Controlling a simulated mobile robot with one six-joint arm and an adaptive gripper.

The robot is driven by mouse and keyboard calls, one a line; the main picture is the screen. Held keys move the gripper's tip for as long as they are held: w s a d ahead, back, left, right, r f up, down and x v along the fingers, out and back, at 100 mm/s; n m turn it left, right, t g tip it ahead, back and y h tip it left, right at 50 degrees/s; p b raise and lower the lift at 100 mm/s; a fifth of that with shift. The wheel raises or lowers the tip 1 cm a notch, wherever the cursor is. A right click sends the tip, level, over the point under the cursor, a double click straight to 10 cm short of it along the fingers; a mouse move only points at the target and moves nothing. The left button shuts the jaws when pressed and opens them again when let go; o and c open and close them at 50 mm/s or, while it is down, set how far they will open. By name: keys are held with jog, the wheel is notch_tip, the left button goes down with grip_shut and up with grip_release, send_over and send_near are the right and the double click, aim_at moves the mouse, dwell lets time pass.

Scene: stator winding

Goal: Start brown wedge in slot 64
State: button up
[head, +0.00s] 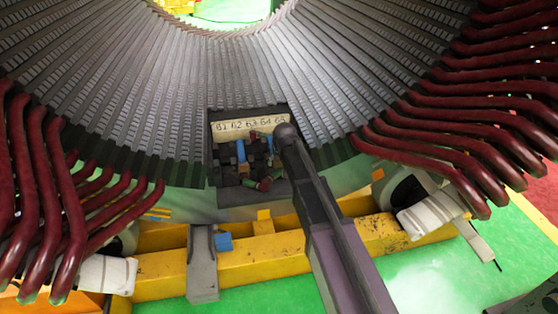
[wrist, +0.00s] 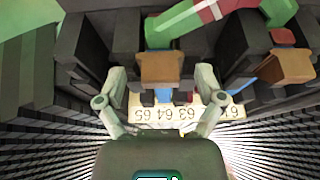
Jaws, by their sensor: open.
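A brown wedge (wrist: 160,68) stands in the wrist view between the two fingers of my gripper (wrist: 162,76). The fingers are spread wide, with a visible gap on each side of the wedge. A second brown wedge (wrist: 286,66) lies to the right, outside the fingers. In the head view the strip (head: 248,129) sits at the stator's lower rim. Slot 64 itself cannot be singled out.
Dark blocks hold several coloured pieces (head: 263,184), with a green and red bar (wrist: 215,12) close above the fingers. The ridged stator bore (head: 220,75) curves around. Dark red coil ends (head: 480,120) project at both sides. A yellow beam (head: 250,272) runs below.

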jog(key=s+d+r+p, duration=0.1)
jog(key=s+r+p, duration=0.3)
jog(key=r+p, duration=0.4)
jog(key=s+d+r+p, duration=0.1)
jog(key=s+r+p, duration=0.4)
jog(key=r+p, duration=0.4)
jog(key=s+d+r+m+p, duration=0.1)
jog(key=s+r+p, duration=0.3)
jog(key=r+p, duration=0.5)
jog(key=shift+s+r, duration=0.3)
jog(key=shift+s, duration=0.05)
dwell(0.5)
jog(key=shift+d, duration=0.1)
jog(key=s+d+m+g, duration=0.1)
jog(key=s+d+g, duration=0.1)
jog(key=s+d, duration=0.4)
jog(key=s+d+f+m+g+h, duration=0.1)
jog(key=s+d, duration=0.5)
jog(key=d, duration=0.7)
jog(key=shift+d+f+g, duration=0.25)
jog(key=shift+d+g, duration=0.05)
jog(key=shift+g, duration=0.3)
jog(key=c, duration=0.4)
